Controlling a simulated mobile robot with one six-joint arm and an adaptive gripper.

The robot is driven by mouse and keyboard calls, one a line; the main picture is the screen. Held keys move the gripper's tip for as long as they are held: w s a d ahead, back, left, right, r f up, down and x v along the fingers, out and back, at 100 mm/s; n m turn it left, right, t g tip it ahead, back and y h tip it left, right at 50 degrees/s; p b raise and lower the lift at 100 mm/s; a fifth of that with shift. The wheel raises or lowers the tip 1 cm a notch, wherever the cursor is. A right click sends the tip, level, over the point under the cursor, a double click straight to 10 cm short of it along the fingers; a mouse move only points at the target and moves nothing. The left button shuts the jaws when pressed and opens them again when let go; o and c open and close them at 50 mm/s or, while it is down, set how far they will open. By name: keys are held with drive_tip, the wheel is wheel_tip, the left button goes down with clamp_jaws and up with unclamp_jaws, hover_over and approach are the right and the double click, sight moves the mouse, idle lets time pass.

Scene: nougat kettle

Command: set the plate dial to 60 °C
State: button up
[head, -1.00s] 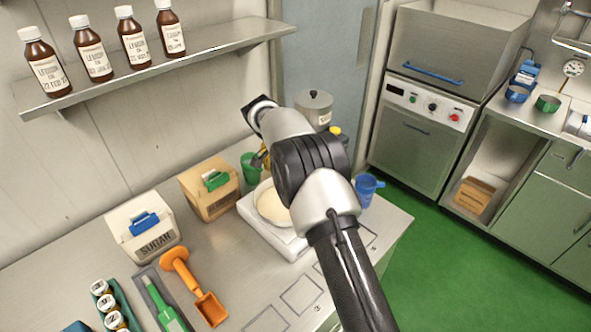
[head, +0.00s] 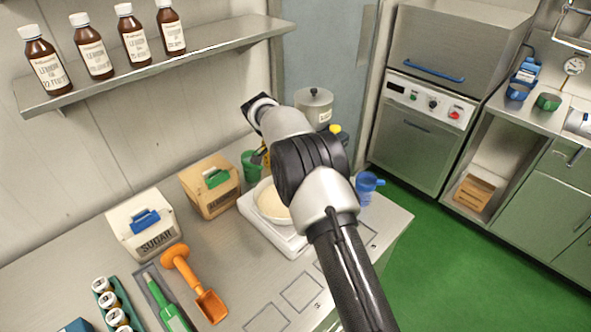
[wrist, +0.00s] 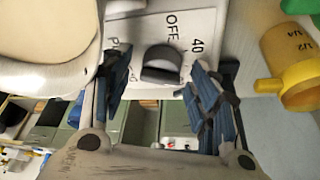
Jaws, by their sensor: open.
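The plate dial (wrist: 161,64) is a dark round knob with a raised grip bar, on a white panel (wrist: 200,24) marked "OFF" and "40" in the wrist view. Other print is partly covered, and I cannot read the exact setting. My gripper (wrist: 158,66) is open, with one blue-padded finger on each side of the dial; I cannot tell whether either touches it. In the head view the white hot plate (head: 289,240) carries a pan of pale contents (head: 270,203). My arm hides the dial and most of my gripper there.
A yellow cup (wrist: 290,66) is right of the panel in the wrist view. In the head view a green cup (head: 251,164), almond carton (head: 211,186) and sugar carton (head: 146,228) stand left of the plate. A blue jug (head: 367,187) stands right; a steel pot (head: 314,106) is behind.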

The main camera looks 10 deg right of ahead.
drive_tip(key=v, duration=1.2)
